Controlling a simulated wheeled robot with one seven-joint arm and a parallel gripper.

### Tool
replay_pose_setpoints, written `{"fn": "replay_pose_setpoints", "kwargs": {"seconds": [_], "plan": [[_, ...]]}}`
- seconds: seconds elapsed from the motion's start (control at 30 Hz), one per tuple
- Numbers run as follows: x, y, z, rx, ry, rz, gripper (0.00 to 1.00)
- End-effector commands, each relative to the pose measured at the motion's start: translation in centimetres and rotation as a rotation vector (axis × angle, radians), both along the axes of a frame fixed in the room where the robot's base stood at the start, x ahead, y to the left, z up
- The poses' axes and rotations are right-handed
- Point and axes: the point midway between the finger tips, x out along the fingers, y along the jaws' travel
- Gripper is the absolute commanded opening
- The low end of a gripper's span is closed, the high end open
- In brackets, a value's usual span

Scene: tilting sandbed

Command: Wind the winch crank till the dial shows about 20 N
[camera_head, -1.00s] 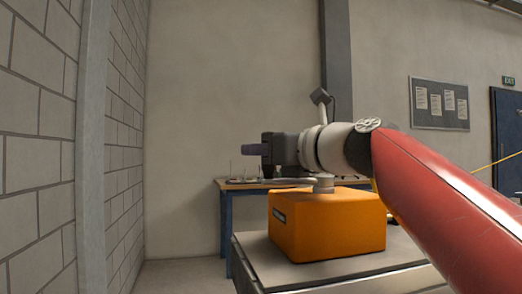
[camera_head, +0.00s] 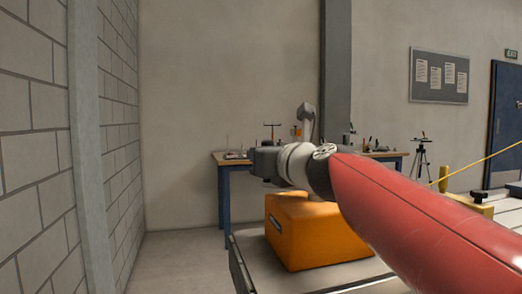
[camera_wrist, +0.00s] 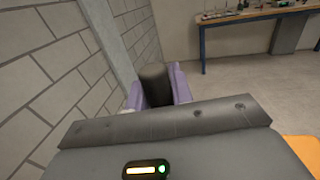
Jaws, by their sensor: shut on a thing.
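The orange winch housing (camera_head: 305,240) sits on a grey bench top, partly covered by my arm. My gripper (camera_head: 264,163) is above and left of it in the head view, with its fingertips hard to make out there. In the wrist view, the purple fingers of my gripper (camera_wrist: 158,92) are shut on a dark upright cylinder, the crank handle (camera_wrist: 153,76). The crank's arm and hub are hidden now behind my arm and hand. No dial face can be read in either view.
A block wall (camera_head: 35,150) with a pillar stands on the left. A blue-legged table (camera_head: 222,200) with small items is behind the winch. A yellow rope (camera_head: 485,162), a yellow post (camera_head: 443,178) and a tripod (camera_head: 421,160) are at right. Bare floor lies left of the bench.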

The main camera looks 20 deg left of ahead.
Motion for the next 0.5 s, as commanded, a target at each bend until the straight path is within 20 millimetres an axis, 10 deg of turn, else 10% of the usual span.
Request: {"fn": "replay_pose_setpoints", "kwargs": {"seconds": [0.1, 0.13, 0.27, 0.5], "plan": [[0.25, -0.27, 0.06, 0.002, -0.001, -0.008, 0.00], [0.25, -0.28, 0.06, 0.001, -0.002, -0.008, 0.25], [0.21, -0.24, 0.05, 0.001, -0.002, -0.006, 0.42], [0.11, -0.16, 0.03, 0.000, -0.001, -0.004, 0.44]]}}
